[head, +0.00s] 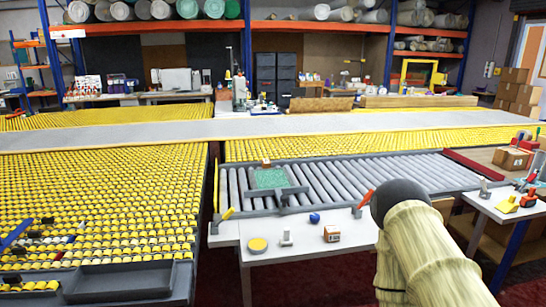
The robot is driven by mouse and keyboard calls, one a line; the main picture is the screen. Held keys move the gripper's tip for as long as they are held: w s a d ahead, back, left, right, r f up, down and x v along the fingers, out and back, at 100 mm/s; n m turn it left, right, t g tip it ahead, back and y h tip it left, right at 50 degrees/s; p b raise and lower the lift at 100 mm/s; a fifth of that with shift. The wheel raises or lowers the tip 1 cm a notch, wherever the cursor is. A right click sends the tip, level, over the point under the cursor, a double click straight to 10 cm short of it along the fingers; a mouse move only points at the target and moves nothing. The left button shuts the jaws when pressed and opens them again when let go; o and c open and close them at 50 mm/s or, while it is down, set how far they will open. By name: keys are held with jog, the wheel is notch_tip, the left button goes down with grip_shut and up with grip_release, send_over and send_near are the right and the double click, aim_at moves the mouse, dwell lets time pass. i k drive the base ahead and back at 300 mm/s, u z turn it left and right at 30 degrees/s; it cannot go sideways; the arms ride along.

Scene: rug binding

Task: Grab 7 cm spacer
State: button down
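I cannot tell for sure which thing is the 7 cm spacer; no size marking is readable. A small brown block with a pale label (332,235) sits on the white table (290,255) in the lower middle. To its left on the same table are a small pale upright piece (286,238) and a round yellow disc (257,245). A small blue piece (315,218) lies behind the block. My gripper's fingers are not visible; a beige ribbed sleeve with a dark rounded end, seemingly my arm, fills the lower right and hides part of the table.
Grey rollers (370,178) lie behind the white table, with a green patterned piece (268,178) on them. Yellow roller beds (100,190) fill the left. Red floor shows in front.

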aim_at(265, 163)
jog(key=z, duration=1.1)
jog(key=i, duration=1.35)
jog(key=u, duration=1.2)
